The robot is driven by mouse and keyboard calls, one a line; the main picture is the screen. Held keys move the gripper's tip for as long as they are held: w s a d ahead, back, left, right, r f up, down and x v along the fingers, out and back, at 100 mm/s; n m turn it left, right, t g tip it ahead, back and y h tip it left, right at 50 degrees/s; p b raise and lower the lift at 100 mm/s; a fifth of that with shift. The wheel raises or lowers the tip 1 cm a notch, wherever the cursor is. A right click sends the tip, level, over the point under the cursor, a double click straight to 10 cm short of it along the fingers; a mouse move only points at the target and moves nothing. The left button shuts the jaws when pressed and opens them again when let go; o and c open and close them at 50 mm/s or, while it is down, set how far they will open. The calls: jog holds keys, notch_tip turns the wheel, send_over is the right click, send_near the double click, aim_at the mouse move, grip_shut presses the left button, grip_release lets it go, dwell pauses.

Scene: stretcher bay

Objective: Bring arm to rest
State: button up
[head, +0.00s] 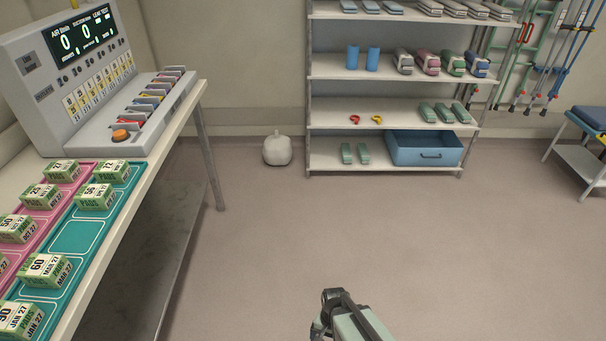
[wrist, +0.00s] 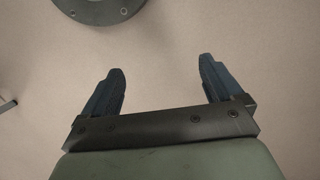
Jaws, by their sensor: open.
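My gripper shows in the wrist view (wrist: 162,88) with its two dark fingers spread wide apart. Nothing is between them, and plain beige floor lies beyond. In the head view part of my arm rises from the bottom edge over bare floor, right of the table; I cannot make out the fingertips there. It is apart from the table and the shelf.
A table (head: 172,128) at left bears a grey test console (head: 75,85), a pink tray (head: 52,215) and a teal tray (head: 85,237) with several green-and-white boxes. A metal shelf (head: 390,118) stands at the back. The middle floor is clear.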

jog(key=s+d+f+n+g, duration=0.3)
jog(key=s+d, duration=0.5)
jog(key=s, duration=0.5)
jog(key=shift+s+d+f+n+g+h, duration=0.3)
jog(key=shift+d+f+g, duration=0.1)
jog(key=shift+f, duration=0.15)
